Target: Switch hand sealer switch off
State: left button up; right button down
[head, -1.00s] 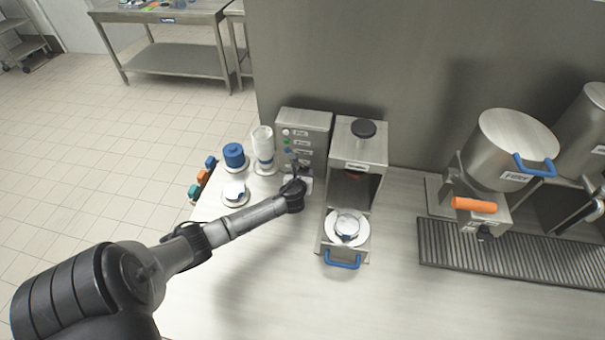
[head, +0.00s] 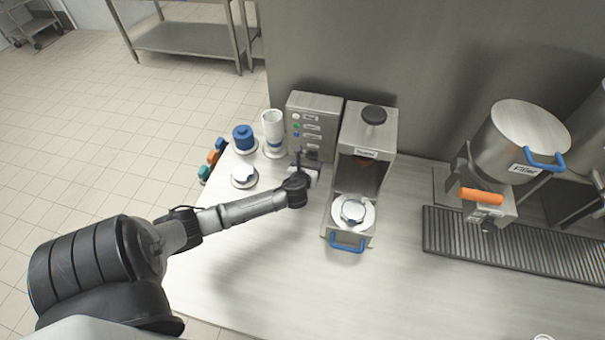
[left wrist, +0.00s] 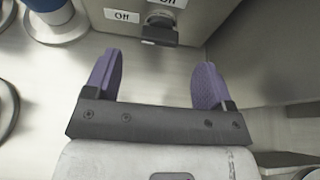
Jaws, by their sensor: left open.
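A grey control box (head: 316,112) with a column of coloured buttons and small labels stands against the back wall. In the left wrist view its lower face (left wrist: 190,15) shows two "Off" labels and a dark switch (left wrist: 160,30) at the bottom. I cannot tell which label names the hand sealer. My left gripper (head: 303,160) is at the foot of the box. In the left wrist view its purple fingers (left wrist: 155,80) are spread wide and empty, short of the dark switch and apart from it. My right gripper is not in view.
Left are a clear container (head: 273,127), a blue cup stack (head: 243,137) and a lid stack (head: 244,175). A steel pot (head: 528,130) and drain grate (head: 500,245) are further right.

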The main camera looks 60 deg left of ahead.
pick_arm(q)
jog(key=p+v, duration=0.1)
jog(key=v, duration=0.7)
dwell(0.5)
